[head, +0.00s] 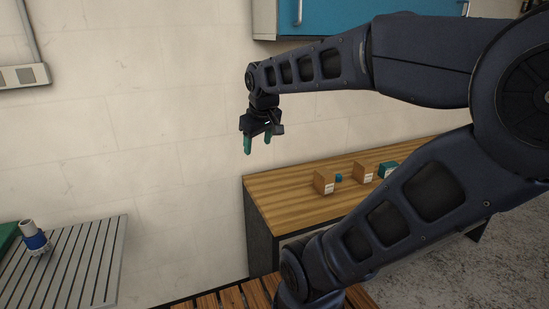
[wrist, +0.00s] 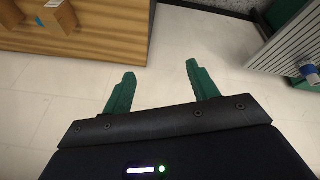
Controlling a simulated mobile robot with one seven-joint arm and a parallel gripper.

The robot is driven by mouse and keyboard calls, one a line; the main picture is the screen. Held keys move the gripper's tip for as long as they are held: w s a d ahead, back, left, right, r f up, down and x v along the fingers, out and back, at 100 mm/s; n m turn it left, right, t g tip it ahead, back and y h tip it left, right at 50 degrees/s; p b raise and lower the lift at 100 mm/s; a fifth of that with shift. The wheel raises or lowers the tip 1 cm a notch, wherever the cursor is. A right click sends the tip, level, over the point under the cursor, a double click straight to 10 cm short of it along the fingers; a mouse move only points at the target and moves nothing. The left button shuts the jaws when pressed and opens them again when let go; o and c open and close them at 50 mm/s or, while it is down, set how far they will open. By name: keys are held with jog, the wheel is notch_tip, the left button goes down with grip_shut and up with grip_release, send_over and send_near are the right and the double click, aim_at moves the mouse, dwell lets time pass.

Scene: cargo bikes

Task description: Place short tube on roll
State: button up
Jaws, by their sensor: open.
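A white cylinder with a blue band (head: 36,242) is on the grey slatted table at the left in the head view. It also shows at the right edge of the wrist view (wrist: 309,70). I cannot tell whether it is one piece or a tube together with a roll. A small teal piece (head: 339,178) sits between cardboard boxes on the wooden table; its kind is unclear. My gripper (head: 257,144) is open and empty, its green fingers pointing down in the air by the wall.
The slatted table (head: 82,262) has a green box (head: 8,236) at its left edge. The wooden table (head: 280,188) carries a near box (head: 324,182), another box (head: 362,172) and a teal box (head: 388,169). A blue cabinet (head: 340,14) hangs above.

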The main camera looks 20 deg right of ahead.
jog(key=s+d+f+m, duration=0.2)
jog(key=s+f+m, duration=0.1)
jog(key=s+m, duration=0.1)
jog(key=shift+s+d, duration=0.4)
jog(key=shift+s, duration=0.4)
